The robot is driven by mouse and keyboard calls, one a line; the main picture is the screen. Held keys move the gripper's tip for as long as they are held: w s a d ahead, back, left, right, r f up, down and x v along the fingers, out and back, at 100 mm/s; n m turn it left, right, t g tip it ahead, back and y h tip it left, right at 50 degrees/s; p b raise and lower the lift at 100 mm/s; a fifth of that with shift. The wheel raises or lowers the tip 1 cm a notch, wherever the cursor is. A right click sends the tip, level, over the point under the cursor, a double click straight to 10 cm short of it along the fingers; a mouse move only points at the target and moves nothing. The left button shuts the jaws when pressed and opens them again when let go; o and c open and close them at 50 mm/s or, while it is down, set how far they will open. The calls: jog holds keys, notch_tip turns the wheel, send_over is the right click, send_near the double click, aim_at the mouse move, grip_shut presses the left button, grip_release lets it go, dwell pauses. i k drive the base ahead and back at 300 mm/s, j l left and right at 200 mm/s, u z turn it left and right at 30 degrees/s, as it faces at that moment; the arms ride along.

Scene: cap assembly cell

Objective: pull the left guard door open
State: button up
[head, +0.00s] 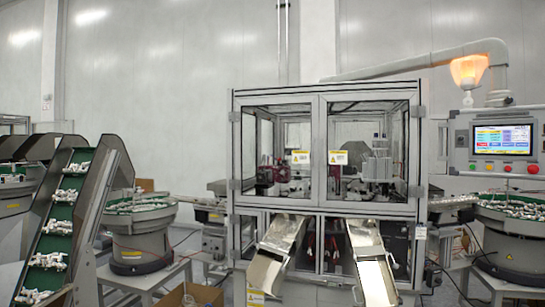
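The left guard door (279,201) is the left of two framed clear panels on the front of the assembly machine in the head view. It looks shut, its inner edge meeting the right guard door (367,208) at the middle. I cannot make out a handle clearly. Machine parts show through the panel. My gripper is not in view, so its place relative to the door does not show.
Two metal chutes (274,258) (371,265) jut out below the doors. A bowl feeder (140,238) and an inclined conveyor (62,222) stand at the left. At the right are a control panel (501,141) on an overhead arm and another bowl feeder (513,235). An open cardboard box (194,297) is at bottom left.

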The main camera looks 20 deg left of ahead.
aim_at(298, 157)
jog(key=i+j+u, duration=0.1)
jog(key=i+j, duration=0.65)
jog(key=j, duration=0.1)
